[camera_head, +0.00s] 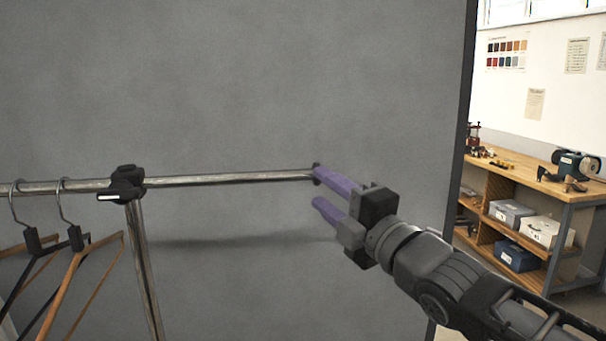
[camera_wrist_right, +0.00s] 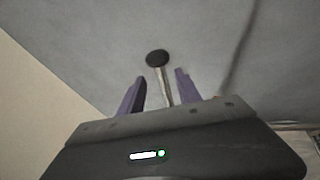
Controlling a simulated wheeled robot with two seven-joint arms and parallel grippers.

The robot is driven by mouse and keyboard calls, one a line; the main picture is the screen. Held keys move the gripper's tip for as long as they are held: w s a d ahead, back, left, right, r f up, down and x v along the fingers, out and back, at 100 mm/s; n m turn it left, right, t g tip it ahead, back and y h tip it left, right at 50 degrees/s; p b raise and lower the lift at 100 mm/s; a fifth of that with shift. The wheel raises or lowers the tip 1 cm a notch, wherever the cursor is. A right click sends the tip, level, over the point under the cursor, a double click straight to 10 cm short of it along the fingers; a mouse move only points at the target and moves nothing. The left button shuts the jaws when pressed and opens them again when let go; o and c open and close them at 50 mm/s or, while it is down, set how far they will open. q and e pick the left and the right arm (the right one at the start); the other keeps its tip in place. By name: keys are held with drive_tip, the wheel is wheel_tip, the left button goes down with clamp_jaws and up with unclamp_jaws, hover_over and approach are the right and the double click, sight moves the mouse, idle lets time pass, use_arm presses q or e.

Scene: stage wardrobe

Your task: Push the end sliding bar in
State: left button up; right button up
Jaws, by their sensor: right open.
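The end sliding bar (camera_head: 235,179) is a thin chrome rod that runs right from a black clamp (camera_head: 124,183) on the rack post. Its dark end cap sits beside the upper purple finger of my right gripper (camera_head: 328,192) in the head view. In the right wrist view, the black round cap (camera_wrist_right: 157,57) and a short length of rod lie between the two purple fingers (camera_wrist_right: 158,88), with the cap beyond their tips. The right gripper is open. I cannot tell whether a finger touches the bar. My left gripper is not in view.
A chrome upright post (camera_head: 145,265) stands under the clamp. Several hangers (camera_head: 60,240) hang from the rail at the left. A grey panel (camera_head: 300,80) stands behind the bar. A wooden workbench (camera_head: 520,175) with tools and boxes is at the far right.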

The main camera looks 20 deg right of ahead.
sight(306, 176)
drive_tip(key=p+x, duration=0.2)
drive_tip(key=x, duration=0.4)
drive_tip(key=shift+a+r, duration=0.1)
drive_tip(key=shift+w, duration=0.55)
clamp_jaws()
idle(0.9)
